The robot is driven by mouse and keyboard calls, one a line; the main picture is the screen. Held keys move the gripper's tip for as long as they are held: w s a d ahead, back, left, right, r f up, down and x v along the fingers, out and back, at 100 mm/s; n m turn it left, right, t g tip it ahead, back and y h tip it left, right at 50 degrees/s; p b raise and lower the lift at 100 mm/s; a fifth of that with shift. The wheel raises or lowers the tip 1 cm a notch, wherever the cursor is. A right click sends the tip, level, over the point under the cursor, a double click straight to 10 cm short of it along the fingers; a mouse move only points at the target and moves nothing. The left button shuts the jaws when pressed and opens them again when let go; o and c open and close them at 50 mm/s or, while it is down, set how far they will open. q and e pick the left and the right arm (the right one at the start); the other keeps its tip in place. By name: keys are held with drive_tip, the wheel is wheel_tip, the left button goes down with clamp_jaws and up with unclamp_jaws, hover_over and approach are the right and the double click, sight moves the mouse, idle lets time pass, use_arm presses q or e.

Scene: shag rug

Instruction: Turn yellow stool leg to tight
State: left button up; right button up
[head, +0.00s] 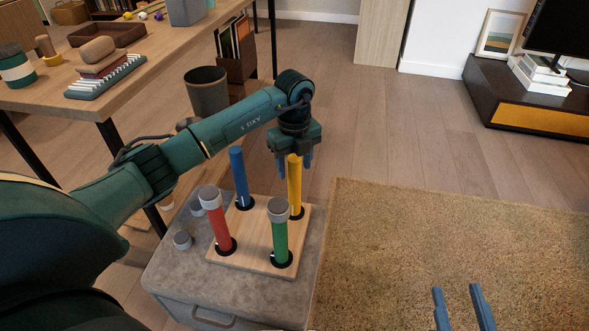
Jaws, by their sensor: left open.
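The yellow stool leg (295,187) stands upright in a dark ring at the back right of the wooden stool board (250,238). My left gripper (294,167) points down over it, with its fingers apart on either side of the leg's top. I cannot tell whether a finger touches it. A blue leg (239,178), a red leg (218,226) and a green leg (280,236) stand in the other corners. Red and green have grey end caps. My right gripper (463,309) is open and empty at the bottom right, above the rug.
The board lies on a grey padded ottoman (178,268) with loose grey caps (182,240) at its left. A shag rug (450,240) lies to the right. A wooden table (60,92) holding several objects and a dark bin (207,92) stand behind left. The floor behind is clear.

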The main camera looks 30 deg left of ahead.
use_arm(q)
drive_tip(key=shift+f, duration=0.4)
drive_tip(key=c, duration=1)
drive_tip(key=shift+o, duration=0.2)
